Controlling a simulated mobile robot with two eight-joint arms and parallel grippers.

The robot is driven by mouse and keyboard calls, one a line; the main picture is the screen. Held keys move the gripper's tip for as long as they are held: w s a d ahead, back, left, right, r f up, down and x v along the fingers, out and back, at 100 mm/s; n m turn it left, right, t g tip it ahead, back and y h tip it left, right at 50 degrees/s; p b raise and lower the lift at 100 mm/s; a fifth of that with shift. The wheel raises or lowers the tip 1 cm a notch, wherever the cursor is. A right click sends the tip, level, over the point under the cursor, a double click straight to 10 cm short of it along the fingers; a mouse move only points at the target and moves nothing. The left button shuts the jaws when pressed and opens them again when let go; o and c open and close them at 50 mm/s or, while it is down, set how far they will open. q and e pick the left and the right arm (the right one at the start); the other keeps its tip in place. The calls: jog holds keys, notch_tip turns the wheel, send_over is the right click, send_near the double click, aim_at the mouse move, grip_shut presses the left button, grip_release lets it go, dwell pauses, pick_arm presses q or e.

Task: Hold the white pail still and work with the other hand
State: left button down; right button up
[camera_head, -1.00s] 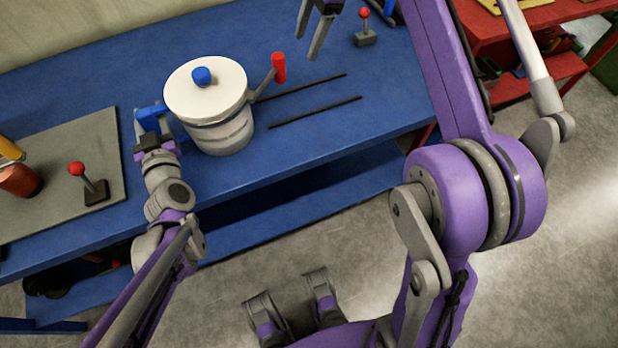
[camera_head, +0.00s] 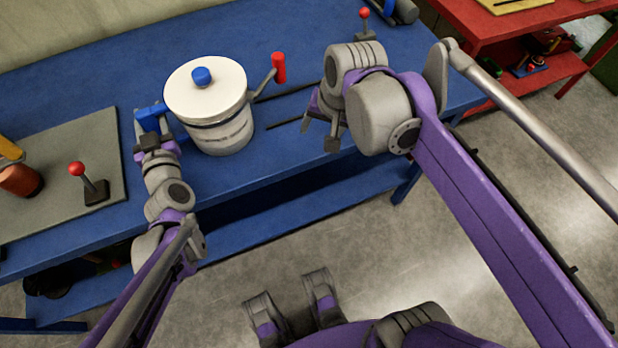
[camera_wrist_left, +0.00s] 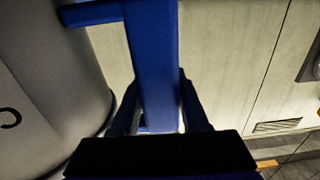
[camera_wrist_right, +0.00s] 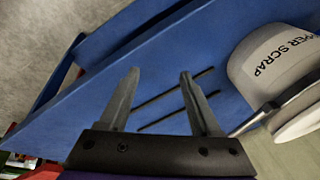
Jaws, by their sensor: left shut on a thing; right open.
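The white pail (camera_head: 224,133) stands upright on the blue bench. Its white lid (camera_head: 212,97) carries a blue knob (camera_head: 202,77). A crank with a red grip (camera_head: 279,67) sticks out on its right. My left gripper (camera_head: 150,114) is shut on the pail's blue side handle (camera_wrist_left: 152,60), on the pail's left. My right gripper (camera_wrist_right: 160,78) is open and empty, to the right of the pail and apart from it. The right wrist view shows the pail's printed side (camera_wrist_right: 262,62) and the crank's metal arm (camera_wrist_right: 258,115).
Two thin dark rods (camera_wrist_right: 175,104) lie on the bench right of the pail. A grey mat (camera_head: 60,190) at left bears a red-knobbed lever (camera_head: 92,188) and a copper-coloured cylinder (camera_head: 20,180). Another red-knobbed lever (camera_head: 365,20) stands at the back. A red table (camera_head: 490,25) is at right.

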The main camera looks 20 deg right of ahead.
jog(key=s+a+f+n, duration=0.1)
jog(key=s+f+n, duration=0.3)
jog(key=s+f, duration=0.4)
jog(key=shift+s+n+t+h, duration=0.2)
jog(key=shift+n+t+h, duration=0.1)
jog(key=shift+n+t, duration=0.1)
jog(key=c, duration=0.3)
jog(key=shift+w+r, duration=0.1)
jog(key=shift+c, duration=1.4)
jog(key=shift+m+t, duration=0.5)
jog(key=shift+m, duration=0.3)
jog(key=w+r, duration=0.1)
jog(key=r, duration=0.1)
jog(key=w+r, duration=0.2)
jog(key=w+d+r, duration=0.1)
jog(key=w+r, duration=0.1)
jog(key=shift+r, duration=0.2)
grip_shut()
jog(key=w+d+r+m+t, duration=0.1)
jog(key=w+r+m, duration=0.1)
jog(key=w+r, duration=0.35)
jog(key=w+d+r+m+t, duration=0.1)
jog(key=w+d+r+m, duration=0.15)
jog(key=r, duration=0.65)
jog(key=w+a+f, duration=0.4)
jog(key=w+f, duration=0.3)
jog(key=w, duration=0.1)
jog(key=shift+w+f+n, duration=0.3)
jog(key=shift+w+n, duration=0.05)
jog(key=shift+w, duration=0.05)
